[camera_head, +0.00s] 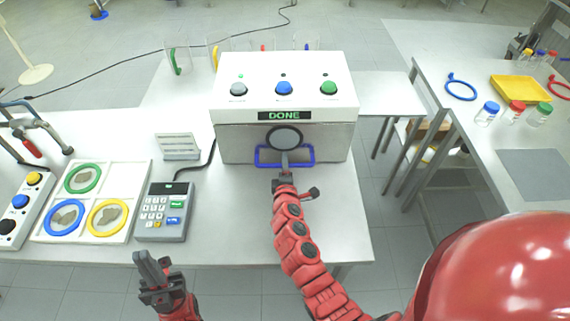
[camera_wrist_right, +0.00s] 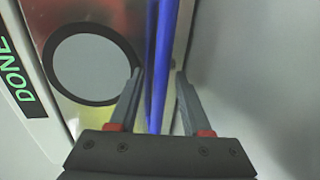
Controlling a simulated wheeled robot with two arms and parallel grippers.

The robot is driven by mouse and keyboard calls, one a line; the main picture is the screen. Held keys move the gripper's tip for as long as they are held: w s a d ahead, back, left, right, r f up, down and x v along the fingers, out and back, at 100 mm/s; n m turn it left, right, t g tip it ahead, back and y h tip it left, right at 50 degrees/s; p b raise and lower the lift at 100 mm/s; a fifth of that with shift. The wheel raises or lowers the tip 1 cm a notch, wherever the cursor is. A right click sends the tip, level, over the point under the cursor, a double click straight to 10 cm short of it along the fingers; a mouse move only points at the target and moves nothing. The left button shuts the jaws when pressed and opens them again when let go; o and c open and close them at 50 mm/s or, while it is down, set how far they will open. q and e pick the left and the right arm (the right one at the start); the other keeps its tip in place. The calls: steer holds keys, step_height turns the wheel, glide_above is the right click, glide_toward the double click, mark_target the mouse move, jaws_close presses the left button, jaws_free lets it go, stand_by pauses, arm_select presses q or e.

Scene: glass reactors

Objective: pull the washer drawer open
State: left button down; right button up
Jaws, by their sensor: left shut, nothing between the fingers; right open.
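The washer (camera_head: 283,100) is a white and steel box with a lit DONE display and three knobs on top. Its front has a round dark-rimmed window (camera_head: 284,138) and a blue drawer handle (camera_head: 306,163). My right gripper (camera_head: 284,160) reaches the handle at the washer front. In the right wrist view its fingers (camera_wrist_right: 158,95) are open, with the blue handle bar (camera_wrist_right: 156,60) running between them. The drawer looks shut against the body. My left gripper (camera_head: 148,265) is shut and empty, low in front of the table's near edge.
A keypad device (camera_head: 165,212), a white tray with coloured rings (camera_head: 92,202) and a button box (camera_head: 22,208) stand left of the washer. A side table (camera_head: 480,120) on the right holds a yellow tray and small bottles. Table space right of the keypad is clear.

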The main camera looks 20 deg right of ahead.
steer(key=shift+c, duration=0.2)
jaws_close()
stand_by(1.1)
